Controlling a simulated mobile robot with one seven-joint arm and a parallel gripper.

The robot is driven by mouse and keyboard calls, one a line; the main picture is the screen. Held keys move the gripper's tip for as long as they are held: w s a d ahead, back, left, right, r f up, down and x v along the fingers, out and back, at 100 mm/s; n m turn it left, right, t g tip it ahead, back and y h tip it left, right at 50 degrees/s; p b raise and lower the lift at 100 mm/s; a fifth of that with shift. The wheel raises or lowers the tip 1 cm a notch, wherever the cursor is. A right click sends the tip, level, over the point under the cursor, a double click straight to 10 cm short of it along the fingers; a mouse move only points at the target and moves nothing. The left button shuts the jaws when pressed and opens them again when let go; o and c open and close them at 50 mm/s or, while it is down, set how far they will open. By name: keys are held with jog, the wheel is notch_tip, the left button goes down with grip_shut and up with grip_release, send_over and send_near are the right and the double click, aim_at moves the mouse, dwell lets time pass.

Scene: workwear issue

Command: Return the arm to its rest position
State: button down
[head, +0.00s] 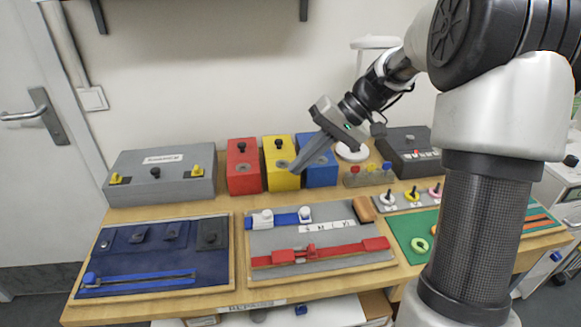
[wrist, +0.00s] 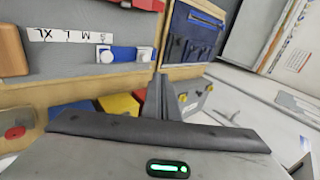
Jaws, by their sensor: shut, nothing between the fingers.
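My gripper (head: 302,163) is shut and empty in the head view. It hangs in the air in front of the yellow box (head: 281,164) and the blue box (head: 318,163), with its fingers pointing down to the left. In the wrist view the shut fingers of my gripper (wrist: 160,92) point toward the table, with the boards beyond them. My arm reaches in from the right of the head view. Nothing is held.
The wooden table (head: 220,205) bears a grey case (head: 163,178), a red box (head: 243,166), a dark blue pocket board (head: 150,272), a board with red and blue straps (head: 330,235), a green board (head: 405,226) and a dark grey box (head: 411,150). A door (head: 40,150) stands left.

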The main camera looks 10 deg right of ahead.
jog(key=shift+s, duration=0.1)
jog(key=s+d+r+t+h, duration=0.1)
jog(key=s+r+t+h, duration=0.25)
jog(key=s, duration=0.75)
jog(key=s+d+r+t+h, duration=0.15)
jog(key=s+h, duration=0.35)
jog(key=s, duration=0.7)
notch_tip(320, 180, up, 14)
jog(key=p, duration=1.3)
jog(key=shift+w+a+f+m, duration=0.2)
jog(key=shift+w+m, duration=0.05)
jog(key=shift+m, duration=0.05)
